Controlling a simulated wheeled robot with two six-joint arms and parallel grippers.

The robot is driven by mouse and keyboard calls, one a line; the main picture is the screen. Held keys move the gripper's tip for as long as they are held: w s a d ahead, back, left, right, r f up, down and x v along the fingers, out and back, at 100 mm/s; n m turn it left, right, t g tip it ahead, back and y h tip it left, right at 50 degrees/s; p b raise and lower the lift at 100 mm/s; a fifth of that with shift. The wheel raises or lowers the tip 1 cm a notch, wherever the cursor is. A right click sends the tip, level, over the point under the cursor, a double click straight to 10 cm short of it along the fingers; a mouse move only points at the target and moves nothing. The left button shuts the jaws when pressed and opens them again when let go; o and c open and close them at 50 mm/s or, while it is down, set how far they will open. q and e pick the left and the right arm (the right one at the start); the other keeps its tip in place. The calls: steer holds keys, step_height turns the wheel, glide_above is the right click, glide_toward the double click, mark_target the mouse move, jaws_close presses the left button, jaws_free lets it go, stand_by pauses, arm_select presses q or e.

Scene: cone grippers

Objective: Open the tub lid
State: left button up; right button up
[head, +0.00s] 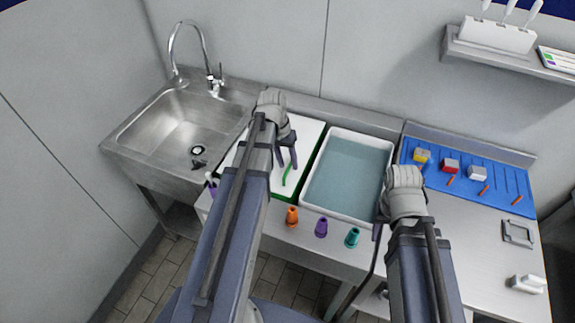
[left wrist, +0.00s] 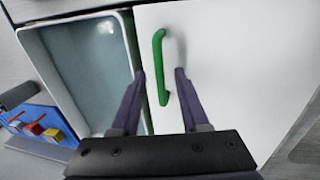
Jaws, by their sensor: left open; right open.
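The white tub lid (head: 310,146) lies flat beside the open basin, with a green edge along its right and front sides. Its green bar handle (head: 289,175) also shows in the left wrist view (left wrist: 158,66). My left gripper (head: 288,164) is open over the lid, pointing down. In the left wrist view its fingertips (left wrist: 160,72) are on either side of the handle; I cannot tell how far above the lid they are. My right gripper (head: 380,215) is open and empty by the basin's right front corner. The tub under the lid is mostly hidden.
An open white basin of water (head: 348,172) adjoins the lid. Orange (head: 292,216), purple (head: 321,227) and teal (head: 352,238) cones stand in front. A sink (head: 180,125) is at left. A blue board (head: 440,178) with coloured blocks is at right.

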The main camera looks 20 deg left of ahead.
arm_select(q)
jaws_close()
stand_by(0.3)
stand_by(1.1)
